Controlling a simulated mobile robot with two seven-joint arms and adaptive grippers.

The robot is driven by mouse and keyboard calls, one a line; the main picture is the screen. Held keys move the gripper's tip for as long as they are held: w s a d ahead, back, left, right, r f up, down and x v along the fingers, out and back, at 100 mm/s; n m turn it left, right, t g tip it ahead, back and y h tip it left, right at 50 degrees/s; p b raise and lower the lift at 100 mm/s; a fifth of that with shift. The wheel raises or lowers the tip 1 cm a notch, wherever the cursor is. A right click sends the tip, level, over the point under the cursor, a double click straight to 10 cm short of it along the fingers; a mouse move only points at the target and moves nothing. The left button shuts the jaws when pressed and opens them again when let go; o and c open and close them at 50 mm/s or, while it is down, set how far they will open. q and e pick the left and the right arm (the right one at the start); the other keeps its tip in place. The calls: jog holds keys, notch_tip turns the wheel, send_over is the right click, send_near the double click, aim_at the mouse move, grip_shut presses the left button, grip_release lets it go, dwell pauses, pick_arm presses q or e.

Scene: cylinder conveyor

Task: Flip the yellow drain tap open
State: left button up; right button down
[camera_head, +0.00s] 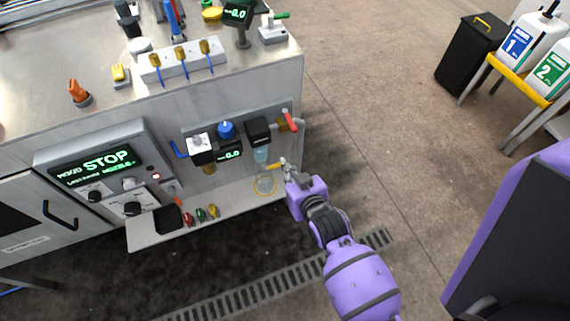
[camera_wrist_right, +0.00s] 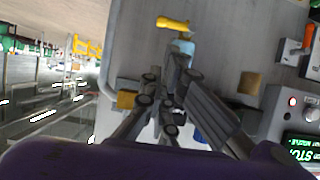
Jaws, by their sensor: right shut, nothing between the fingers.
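The yellow drain tap (camera_head: 273,166) is a small yellow-orange lever just below a pale blue filter bowl (camera_head: 261,154) on the front of the machine. In the right wrist view the yellow tap (camera_wrist_right: 173,23) lies crosswise near the top, beyond the pale blue bowl (camera_wrist_right: 183,47). My right gripper (camera_head: 285,162) is shut and empty, just to the right of the tap. In the right wrist view its fingers (camera_wrist_right: 172,80) point toward the bowl and tap; I cannot tell whether they touch. My left gripper is not in view.
A red-handled valve (camera_head: 289,121) sits above my right gripper. A blue-knobbed regulator (camera_head: 226,130) and gauges are to the left. A low shelf (camera_head: 235,202) with a yellow ring (camera_head: 265,185) lies below. The floor to the right is clear up to a black bin (camera_head: 470,55).

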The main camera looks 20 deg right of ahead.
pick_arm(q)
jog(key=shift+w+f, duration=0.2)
pick_arm(e)
jog(key=x, duration=0.9)
jog(key=shift+s, duration=0.1)
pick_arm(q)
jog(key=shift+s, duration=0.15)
pick_arm(e)
jog(key=shift+d, duration=0.1)
